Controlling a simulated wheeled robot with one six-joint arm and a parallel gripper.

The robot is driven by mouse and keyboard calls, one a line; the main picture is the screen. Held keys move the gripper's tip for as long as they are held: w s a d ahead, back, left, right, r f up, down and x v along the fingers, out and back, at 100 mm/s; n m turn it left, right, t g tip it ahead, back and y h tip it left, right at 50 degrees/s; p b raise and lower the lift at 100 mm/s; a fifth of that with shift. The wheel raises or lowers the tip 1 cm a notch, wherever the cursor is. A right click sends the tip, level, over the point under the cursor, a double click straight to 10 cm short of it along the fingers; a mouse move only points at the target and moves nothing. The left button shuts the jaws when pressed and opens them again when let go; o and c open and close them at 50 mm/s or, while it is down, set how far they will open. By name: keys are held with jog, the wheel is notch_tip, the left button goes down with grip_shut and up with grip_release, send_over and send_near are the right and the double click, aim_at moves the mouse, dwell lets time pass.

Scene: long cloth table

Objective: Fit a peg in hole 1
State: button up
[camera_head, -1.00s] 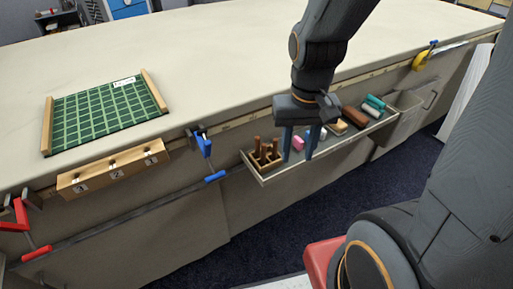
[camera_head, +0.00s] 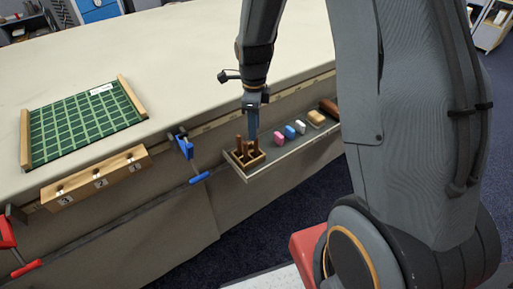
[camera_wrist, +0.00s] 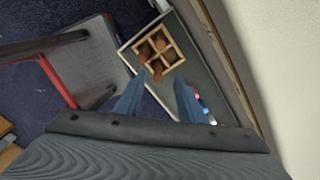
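A wooden block (camera_head: 97,178) with numbered holes is fixed along the table's front edge at the left in the head view; which number is which is too small to read surely. Brown pegs (camera_head: 239,144) stand in a divided wooden box (camera_head: 248,162) at the left end of the shelf. The wrist view shows the box (camera_wrist: 138,45) with three pegs (camera_wrist: 157,69) in separate compartments. My gripper (camera_head: 253,138) points down above the box; its fingers overlap in the head view. In the wrist view my gripper (camera_wrist: 160,80) is open and empty, apart from the pegs.
The shelf (camera_head: 285,149) also holds a pink block (camera_head: 279,139), a blue block (camera_head: 290,131), a white block (camera_head: 301,127) and a tan brush-like item (camera_head: 316,117). A blue clamp (camera_head: 185,146) sits between block and shelf. A green mat (camera_head: 82,120) lies on the table.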

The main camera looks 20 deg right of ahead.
aim_at(256, 144)
jog(key=shift+s+d+f+p, duration=0.15)
jog(key=shift+f+p, duration=0.3)
jog(key=shift+f, duration=1.5)
jog(key=shift+s+d+f+p, duration=0.15)
jog(key=shift+f+p, duration=0.25)
jog(key=shift+f, duration=1.5)
grip_shut()
